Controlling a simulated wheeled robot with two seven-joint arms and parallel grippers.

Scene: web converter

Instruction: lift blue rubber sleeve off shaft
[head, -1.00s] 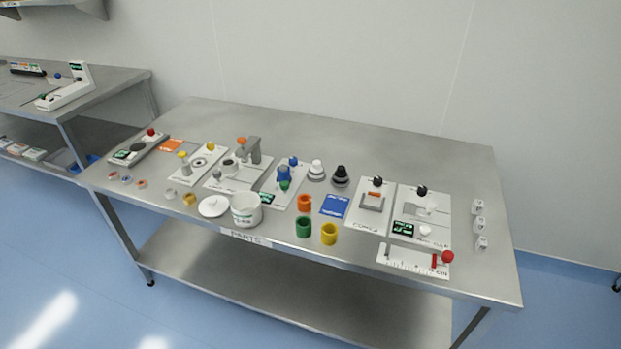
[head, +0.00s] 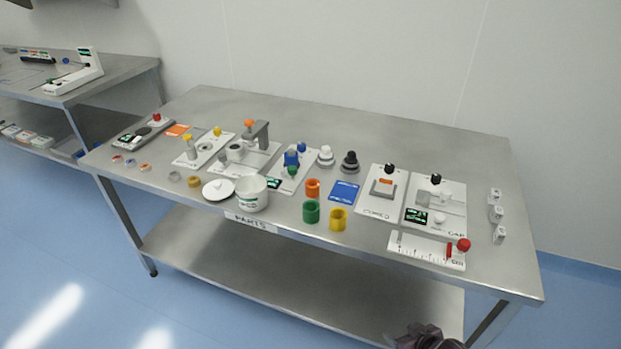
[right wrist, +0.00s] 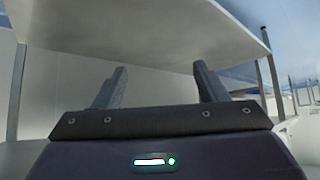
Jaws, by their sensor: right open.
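A blue piece (head: 291,158), which looks like the blue sleeve, stands on a white fixture plate (head: 285,185) near the middle of the table in the head view. A blue knob (head: 302,147) is behind it and a green knob (head: 292,171) is in front. Any shaft inside it is hidden. My right gripper (head: 425,335) shows only partly at the bottom edge, far from the sleeve. In the right wrist view its two fingers (right wrist: 160,85) are apart with nothing between them, below a table top. My left gripper is not in view.
Orange (head: 312,188), green (head: 311,211) and yellow (head: 338,219) sleeves stand right of the fixture. A white tub (head: 251,194) is to its left. A black-topped knob (head: 350,161) and a white one (head: 326,155) stand close behind. The steel table's (head: 400,135) back strip is clear.

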